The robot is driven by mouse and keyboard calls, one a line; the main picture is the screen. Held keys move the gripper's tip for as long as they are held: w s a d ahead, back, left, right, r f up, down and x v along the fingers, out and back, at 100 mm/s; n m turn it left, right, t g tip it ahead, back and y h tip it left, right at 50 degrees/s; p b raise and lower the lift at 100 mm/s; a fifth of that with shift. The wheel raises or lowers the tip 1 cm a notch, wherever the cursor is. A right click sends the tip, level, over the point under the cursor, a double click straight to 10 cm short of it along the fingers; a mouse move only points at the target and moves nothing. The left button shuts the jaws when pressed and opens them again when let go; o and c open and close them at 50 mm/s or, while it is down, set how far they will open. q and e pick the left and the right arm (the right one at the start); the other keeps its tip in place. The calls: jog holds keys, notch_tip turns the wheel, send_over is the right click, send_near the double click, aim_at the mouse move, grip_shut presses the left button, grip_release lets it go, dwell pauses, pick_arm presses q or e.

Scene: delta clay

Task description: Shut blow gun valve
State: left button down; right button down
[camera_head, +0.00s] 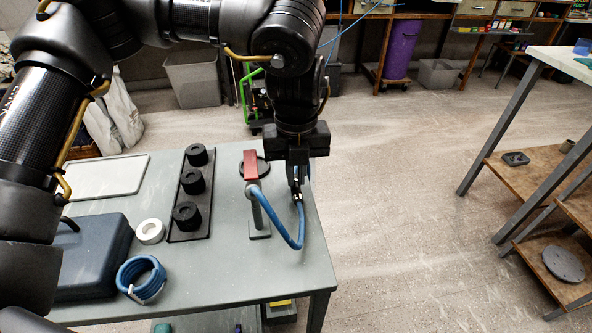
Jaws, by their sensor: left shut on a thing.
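A red block-like handle (250,165) stands at the top of a grey post (255,208) on the grey table, near its right edge. A blue hose (278,229) runs from the post, loops down and comes up to a small dark and silver fitting (298,194). My left gripper (297,178) points down just right of the red handle, apart from it. It is shut on the fitting at the hose end; its fingertips are small and partly hidden. I cannot tell whether the valve is open or shut. My right gripper is not in view.
The table (210,262) also carries a black rack (190,222) with three black cylinders, a white tape roll (150,231), a coiled blue hose (141,279), a dark case (95,255) and a pale tray (108,177). A dark ring lies behind the red handle.

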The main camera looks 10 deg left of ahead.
pick_arm(q)
jog(key=shift+r+m+p, duration=0.1)
jog(key=shift+m+p, duration=0.3)
jog(key=shift+m, duration=0.1)
jog(key=m+p, duration=0.3)
jog(key=m, duration=0.3)
jog(key=m+p, duration=0.2)
jog(key=m, duration=0.3)
jog(key=shift+m, duration=0.3)
jog(key=shift+m+p, duration=0.5)
jog(key=shift+m, duration=1.9)
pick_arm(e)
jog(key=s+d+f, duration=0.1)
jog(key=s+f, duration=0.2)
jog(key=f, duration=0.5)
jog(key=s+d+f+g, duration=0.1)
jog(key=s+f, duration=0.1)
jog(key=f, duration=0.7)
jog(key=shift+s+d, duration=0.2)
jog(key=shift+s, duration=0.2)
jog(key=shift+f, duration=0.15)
pick_arm(q)
jog(key=c, duration=1.5)
grip_release()
